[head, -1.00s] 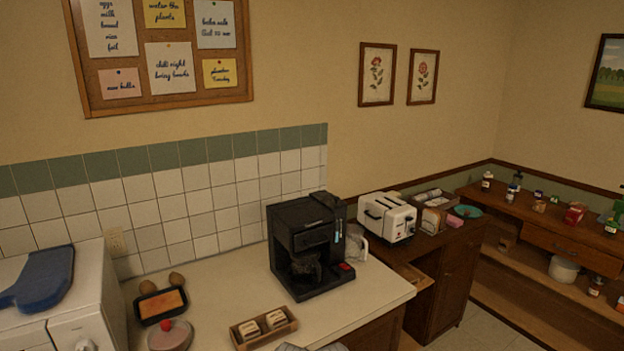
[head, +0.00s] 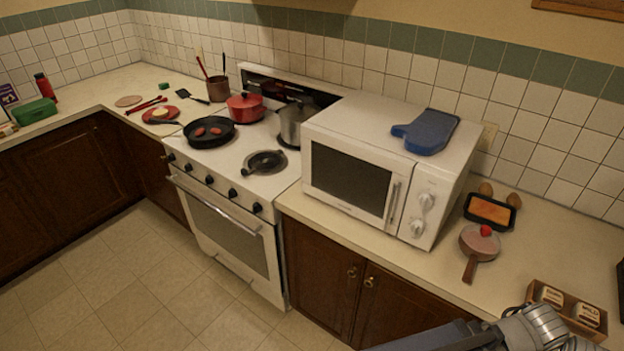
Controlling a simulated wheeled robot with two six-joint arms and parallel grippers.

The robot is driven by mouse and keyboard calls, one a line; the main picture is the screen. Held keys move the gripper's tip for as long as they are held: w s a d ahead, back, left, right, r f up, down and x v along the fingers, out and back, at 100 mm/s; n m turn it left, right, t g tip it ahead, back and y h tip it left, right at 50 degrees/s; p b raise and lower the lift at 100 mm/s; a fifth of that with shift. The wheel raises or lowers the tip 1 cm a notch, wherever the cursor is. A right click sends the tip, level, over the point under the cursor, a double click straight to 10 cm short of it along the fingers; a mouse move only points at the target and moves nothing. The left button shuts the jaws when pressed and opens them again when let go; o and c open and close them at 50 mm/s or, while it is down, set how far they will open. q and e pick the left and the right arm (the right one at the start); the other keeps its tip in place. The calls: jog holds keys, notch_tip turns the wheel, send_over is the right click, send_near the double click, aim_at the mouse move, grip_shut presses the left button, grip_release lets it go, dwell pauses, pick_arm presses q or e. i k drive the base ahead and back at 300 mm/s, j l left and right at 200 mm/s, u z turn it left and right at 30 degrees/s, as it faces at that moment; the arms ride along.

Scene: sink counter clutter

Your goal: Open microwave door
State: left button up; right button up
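The white microwave (head: 415,131) stands on the counter to the right of the stove. Its door (head: 350,176) with a dark window is closed. A vertical handle (head: 393,203) is at the door's right side, beside a panel with two round knobs (head: 426,201). A grey arm of mine (head: 520,332) shows at the lower right, in front of the counter and apart from the microwave. Its fingertips are not seen, and I cannot tell which arm it is.
A blue mitt-shaped item (head: 426,132) lies on the microwave. A lidded pan (head: 479,243), a black tray (head: 490,211) and a wooden box (head: 568,309) are on the counter to the right. The stove (head: 222,171) holds a skillet and pots. The floor in front is clear.

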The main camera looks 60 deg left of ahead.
aim_at(370, 185)
jog(key=u, duration=1.7)
